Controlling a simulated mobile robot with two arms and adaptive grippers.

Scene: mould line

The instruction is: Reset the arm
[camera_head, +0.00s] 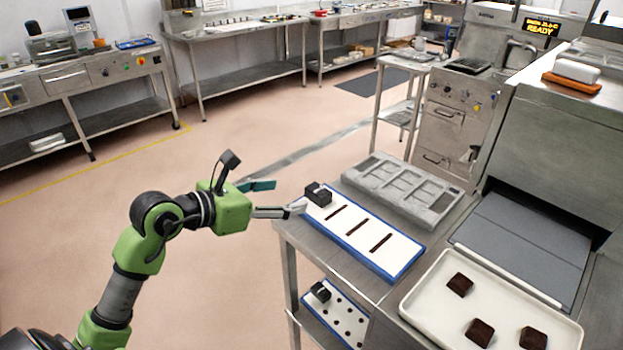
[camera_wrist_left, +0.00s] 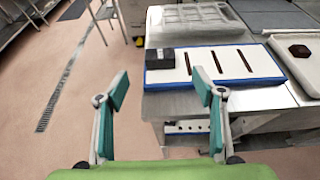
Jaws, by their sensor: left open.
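My left arm (camera_head: 155,228) is green and black and reaches in from the left in the head view. Its gripper (camera_head: 280,198) is open and empty, with its fingers spread near the left edge of the steel table. In the left wrist view the two teal-padded fingers (camera_wrist_left: 160,92) stand wide apart. One finger overlaps the front edge of the blue-rimmed white board in that view; I cannot tell whether they touch. My right gripper is not in view.
The white board (camera_head: 345,252) holds a black block (camera_head: 318,193) and 3 dark strips. A grey mould (camera_head: 402,188) lies behind it. A cream tray (camera_head: 435,308) with 3 dark chocolates stands at right. A lower shelf holds another board (camera_head: 336,318). The floor at left is clear.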

